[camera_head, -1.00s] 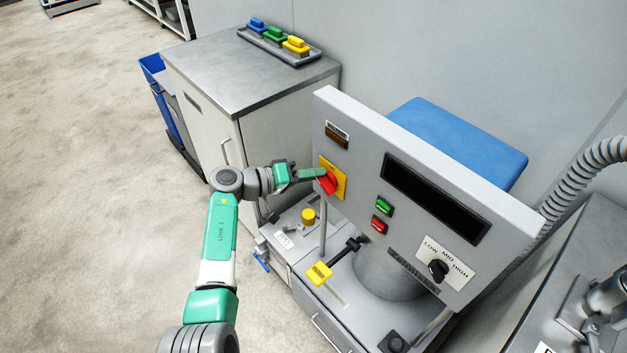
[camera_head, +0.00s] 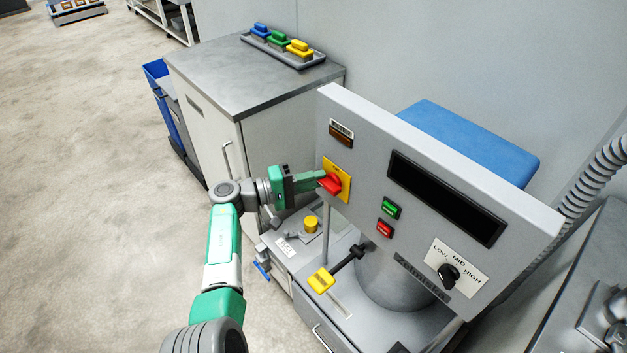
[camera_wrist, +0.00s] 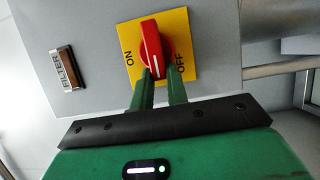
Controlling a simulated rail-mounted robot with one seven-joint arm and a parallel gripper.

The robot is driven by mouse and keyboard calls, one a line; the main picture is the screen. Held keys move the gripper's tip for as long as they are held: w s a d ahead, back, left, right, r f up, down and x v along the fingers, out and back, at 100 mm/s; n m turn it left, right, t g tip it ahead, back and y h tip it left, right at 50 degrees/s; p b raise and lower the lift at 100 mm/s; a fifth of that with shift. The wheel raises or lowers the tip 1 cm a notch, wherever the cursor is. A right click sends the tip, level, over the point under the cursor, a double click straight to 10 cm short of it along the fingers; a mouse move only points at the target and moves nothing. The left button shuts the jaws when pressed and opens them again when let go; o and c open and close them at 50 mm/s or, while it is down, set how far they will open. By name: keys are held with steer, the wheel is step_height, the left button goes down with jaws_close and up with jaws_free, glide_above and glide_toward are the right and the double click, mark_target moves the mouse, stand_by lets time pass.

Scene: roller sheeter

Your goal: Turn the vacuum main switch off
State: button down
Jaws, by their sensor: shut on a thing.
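The vacuum main switch is a red rotary knob (camera_head: 331,185) on a yellow plate (camera_head: 344,172) at the left end of the grey control panel. The wrist view shows the knob (camera_wrist: 151,45) close up, with ON left and OFF right of its lower end. Its white pointer line lies at that lower end, between the two labels. My gripper (camera_head: 321,180) reaches in from the left and is shut on the knob. In the wrist view its two green fingers (camera_wrist: 158,82) stand either side of the knob's lower end, partly hiding the yellow plate.
The panel (camera_head: 425,185) also carries a FILTER indicator (camera_wrist: 66,69), a green button (camera_head: 391,208), a red button (camera_head: 384,228) and a LOW-MID-HIGH dial (camera_head: 448,272). A cabinet (camera_head: 240,75) stands behind my arm. A yellow-ended lever (camera_head: 321,281) sits below.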

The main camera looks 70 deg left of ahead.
steer(key=shift+f, duration=0.1)
stand_by(0.3)
steer(key=c, duration=1.4)
jaws_free()
steer(key=s, duration=0.2)
steer(key=s+p, duration=0.1)
steer(key=s, duration=0.2)
steer(key=s+p, duration=0.1)
steer(key=s, duration=0.1)
steer(key=shift+s+a, duration=0.35)
steer(key=shift+s, duration=0.05)
